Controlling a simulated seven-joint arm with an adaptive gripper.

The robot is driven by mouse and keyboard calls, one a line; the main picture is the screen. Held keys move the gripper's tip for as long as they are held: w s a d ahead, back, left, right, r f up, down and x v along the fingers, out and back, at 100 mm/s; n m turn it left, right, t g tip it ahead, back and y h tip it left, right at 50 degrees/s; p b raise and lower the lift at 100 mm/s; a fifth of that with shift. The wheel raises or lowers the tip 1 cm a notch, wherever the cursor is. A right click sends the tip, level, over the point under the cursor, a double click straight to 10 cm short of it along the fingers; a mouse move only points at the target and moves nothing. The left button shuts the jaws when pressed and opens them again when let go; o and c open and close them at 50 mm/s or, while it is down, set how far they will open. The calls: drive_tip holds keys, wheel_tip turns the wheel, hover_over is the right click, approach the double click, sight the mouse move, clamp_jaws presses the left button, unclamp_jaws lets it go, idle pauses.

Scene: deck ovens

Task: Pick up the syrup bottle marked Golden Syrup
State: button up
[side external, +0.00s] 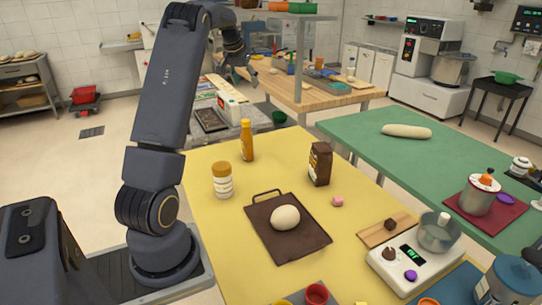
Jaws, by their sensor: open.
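A slim orange-yellow bottle (247,143) stands upright on the yellow table (205,235), near its far left part. It looks like a syrup bottle, but its label is too small to read. My gripper (240,76) is at the top middle of the view, raised well above the table and apart from the bottle. It is small and dark in the picture, open, with nothing seen between its fingers.
A white jar with an orange lid (222,182) stands in front of the bottle. A brown packet (320,163) stands to the right. A dark tray (275,247) holds a dough ball (285,218). A scale (405,272) is at front right. A green table (370,140) lies beyond.

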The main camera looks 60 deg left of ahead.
wheel_tip(320, 180, down, 3)
drive_tip(key=s+a, duration=0.2)
hover_over(245, 120)
drive_tip(key=s+d, duration=0.1)
drive_tip(key=d, duration=0.1)
drive_tip(key=shift+n, duration=0.3)
wheel_tip(245, 120, down, 9)
drive_tip(key=shift+a+f, duration=0.15)
drive_tip(key=shift+f, duration=0.05)
drive_tip(key=shift+s+x, duration=0.2)
drive_tip(key=shift+x, duration=1.35)
drive_tip(key=shift+s+x, duration=0.2)
drive_tip(key=shift+x, duration=1.3)
drive_tip(key=shift+f, duration=0.2)
drive_tip(key=shift+c, duration=0.4)
clamp_jaws()
drive_tip(key=shift+r, duration=0.1)
